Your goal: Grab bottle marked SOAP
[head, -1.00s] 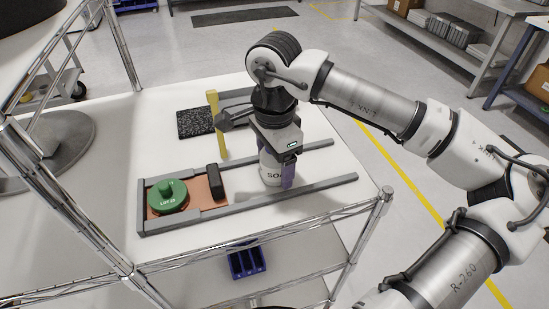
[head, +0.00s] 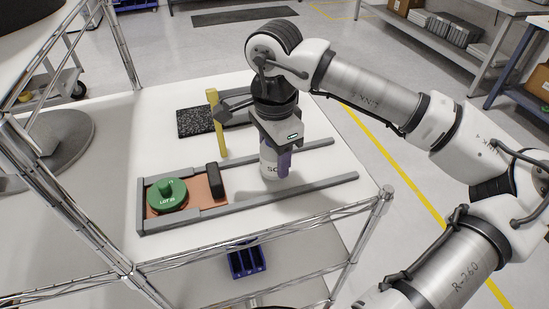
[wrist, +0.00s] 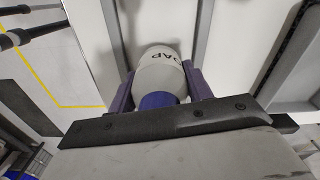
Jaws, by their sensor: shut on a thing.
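The white bottle (head: 268,170) with dark SOAP lettering stands among the grey rails on the white shelf in the head view. Only part of its lettering shows there. In the wrist view the bottle (wrist: 160,68) shows the letters "OAP" and has a blue-purple neck or cap (wrist: 157,100). My gripper (head: 281,160) is above and around the bottle, its purple fingers on either side. In the wrist view my gripper (wrist: 163,85) is shut on the bottle. I cannot tell whether the bottle's base touches the shelf.
A green round part (head: 167,195) marked LOT sits on a copper-coloured plate in a grey frame, beside a black block (head: 213,180). Metal rack posts (head: 125,45) border the shelf.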

